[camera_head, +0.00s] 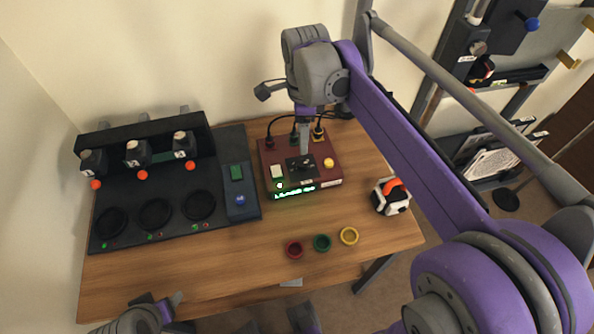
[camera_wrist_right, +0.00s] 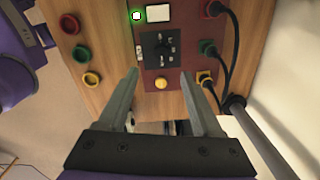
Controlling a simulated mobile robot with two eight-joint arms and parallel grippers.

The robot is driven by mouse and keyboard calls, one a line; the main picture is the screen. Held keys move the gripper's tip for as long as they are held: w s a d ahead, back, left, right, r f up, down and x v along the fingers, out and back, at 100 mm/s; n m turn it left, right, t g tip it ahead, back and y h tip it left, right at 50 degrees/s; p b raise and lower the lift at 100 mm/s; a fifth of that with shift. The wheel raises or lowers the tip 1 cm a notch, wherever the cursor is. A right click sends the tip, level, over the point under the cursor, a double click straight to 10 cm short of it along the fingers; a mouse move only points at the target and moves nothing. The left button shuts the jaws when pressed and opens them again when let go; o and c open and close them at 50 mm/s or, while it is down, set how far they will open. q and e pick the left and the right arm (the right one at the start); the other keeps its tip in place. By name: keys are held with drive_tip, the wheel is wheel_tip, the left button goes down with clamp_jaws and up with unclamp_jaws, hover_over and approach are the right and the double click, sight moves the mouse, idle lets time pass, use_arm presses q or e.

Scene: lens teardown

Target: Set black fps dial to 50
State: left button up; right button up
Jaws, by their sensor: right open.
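The black fps dial (camera_head: 300,167) is a dark knob on a square black plate with small white marks, on top of a maroon box (camera_head: 330,170). In the right wrist view the dial (camera_wrist_right: 158,46) lies just beyond my fingertips; its exact setting is too small to read. My right gripper (camera_head: 304,140) points down above the dial. In the right wrist view the gripper (camera_wrist_right: 160,74) is open and empty, its fingers apart on either side of the dial's line. Part of my left arm (camera_head: 150,312) shows at the bottom left; its finger opening is unclear.
The box also has a white button (camera_head: 277,172), a yellow knob (camera_head: 328,163), a lit green display (camera_head: 294,191) and cable plugs at the back. A black station (camera_head: 225,195) stands left. Red, green and yellow rings (camera_head: 322,243) lie in front. A white-orange object (camera_head: 391,196) stands right.

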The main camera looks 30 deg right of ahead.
sight(302, 163)
drive_tip(key=shift+m, duration=0.5)
drive_tip(key=f, duration=0.5)
drive_tip(key=f+b, duration=0.1)
drive_tip(key=f, duration=0.5)
drive_tip(key=shift+w+d+b, duration=0.2)
drive_tip(key=shift+b, duration=0.1)
drive_tip(key=shift+r, duration=0.1)
clamp_jaws()
